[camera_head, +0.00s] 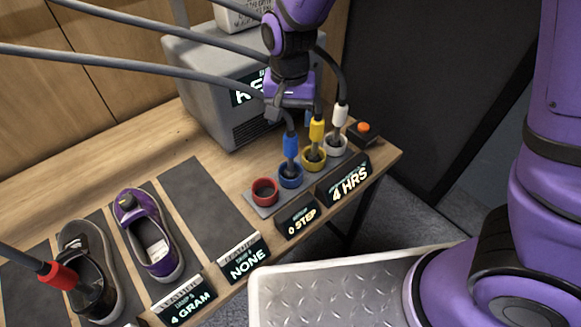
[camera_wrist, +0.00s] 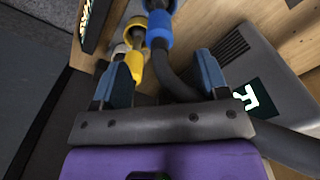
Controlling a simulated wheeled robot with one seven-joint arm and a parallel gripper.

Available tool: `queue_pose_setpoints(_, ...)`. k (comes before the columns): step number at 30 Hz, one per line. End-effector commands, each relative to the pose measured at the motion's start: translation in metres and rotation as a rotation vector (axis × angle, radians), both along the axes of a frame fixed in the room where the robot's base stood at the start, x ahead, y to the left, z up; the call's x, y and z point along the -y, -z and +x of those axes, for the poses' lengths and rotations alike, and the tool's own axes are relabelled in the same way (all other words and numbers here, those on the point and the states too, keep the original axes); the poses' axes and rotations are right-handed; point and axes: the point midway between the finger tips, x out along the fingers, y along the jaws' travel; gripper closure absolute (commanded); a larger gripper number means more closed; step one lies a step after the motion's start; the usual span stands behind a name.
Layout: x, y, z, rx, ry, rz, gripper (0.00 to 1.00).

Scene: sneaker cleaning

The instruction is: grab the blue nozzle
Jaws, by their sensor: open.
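The blue nozzle (camera_head: 290,146) stands upright in the blue ring holder (camera_head: 290,178) on the bench, its dark hose rising from its top. My gripper (camera_head: 289,108) is above and close to it, pointing down. In the wrist view my gripper (camera_wrist: 160,58) has its two blue fingers apart. The blue nozzle (camera_wrist: 159,28) shows just beyond the fingertips, between their lines, and its hose runs back through the gap. Nothing is visibly gripped. The yellow nozzle (camera_wrist: 134,66) appears very near the left finger; I cannot tell whether they touch.
The yellow nozzle (camera_head: 317,130) and white nozzle (camera_head: 340,115) stand to the right, in their holders. The red holder (camera_head: 264,191) is empty; the red nozzle (camera_head: 58,275) is at a dark shoe (camera_head: 90,270). A grey machine (camera_head: 215,85) stands behind. Hoses cross the upper left.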

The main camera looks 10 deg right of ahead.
Motion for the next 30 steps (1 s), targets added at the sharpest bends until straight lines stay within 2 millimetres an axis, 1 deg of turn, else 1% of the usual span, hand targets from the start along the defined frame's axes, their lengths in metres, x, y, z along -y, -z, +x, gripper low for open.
queue_pose_setpoints(1,0.0,0.008,0.0,-0.002,0.002,-0.002,0.32)
queue_pose_setpoints(3,0.0,0.015,0.0,-0.001,0.002,-0.001,0.32)
queue_pose_setpoints(11,0.001,0.032,0.002,-0.001,0.003,0.0,0.32)
queue_pose_setpoints(15,0.003,0.051,0.004,-0.001,0.002,-0.001,0.32)
queue_pose_setpoints(19,0.003,0.066,0.004,-0.001,0.0,-0.001,0.32)
queue_pose_setpoints(23,0.003,0.073,0.004,0.0,0.002,0.001,0.32)
queue_pose_setpoints(29,0.002,0.073,0.004,0.001,0.001,0.002,0.32)
queue_pose_setpoints(30,0.002,0.073,0.004,0.001,0.001,0.002,0.35)
